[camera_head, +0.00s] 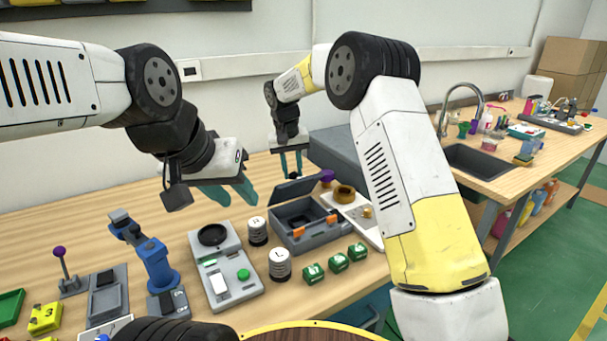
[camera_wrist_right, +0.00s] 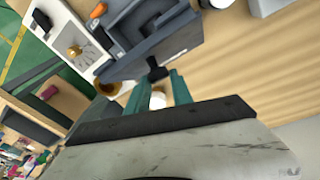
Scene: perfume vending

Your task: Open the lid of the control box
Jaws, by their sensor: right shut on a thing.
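The control box (camera_head: 296,238) is a dark grey case with orange latches on its front, standing on the wooden table. Its lid (camera_head: 291,189) is raised and tilted at the back, so the inside shows. My right gripper (camera_head: 291,175) is above the back of the box, its teal fingers pointing down at the lid. In the right wrist view a dark tab (camera_wrist_right: 155,70) of the lid sits at the fingertips, and the gripper is shut on it; the exact contact is hard to see. My left gripper (camera_head: 231,193) is open and empty, above the table left of the box.
White-and-black cylinders (camera_head: 280,265) stand left of the box, and green cubes (camera_head: 336,262) in front. A grey device with a green button (camera_head: 226,275) is further left. A white panel with a brass knob (camera_head: 366,211) lies right of the box. A grey block (camera_head: 336,153) is behind.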

